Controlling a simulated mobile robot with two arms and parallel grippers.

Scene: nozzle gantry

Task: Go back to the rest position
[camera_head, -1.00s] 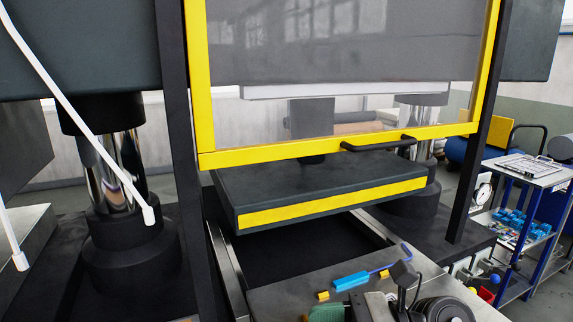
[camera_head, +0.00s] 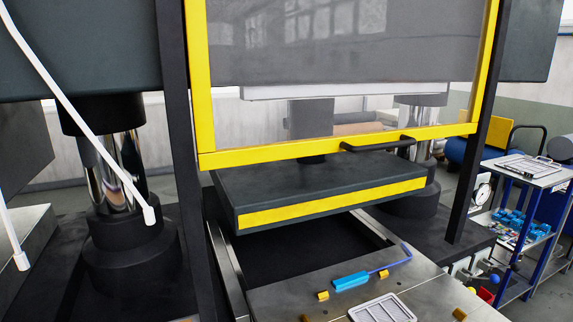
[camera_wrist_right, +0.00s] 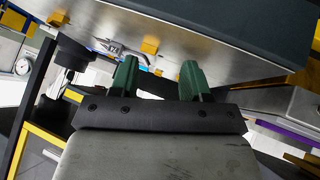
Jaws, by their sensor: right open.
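My right gripper (camera_wrist_right: 158,78) shows in the right wrist view, with its two green fingers apart and nothing between them. It does not appear in the head view, and my left gripper is in neither current view. In the head view, a blue-handled hooked tool (camera_head: 352,280) lies on the metal table (camera_head: 285,297) in front of the press. A pale slotted tray (camera_head: 381,308) lies near the bottom edge, partly cut off. Small yellow blocks (camera_head: 322,296) sit on the same table.
A press with a yellow-framed guard (camera_head: 330,147) and a dark yellow-striped platen (camera_head: 320,190) stands behind the table. A blue cart (camera_head: 525,200) stands at the right. In the right wrist view, a metal surface with yellow blocks (camera_wrist_right: 150,44) lies beyond the fingers.

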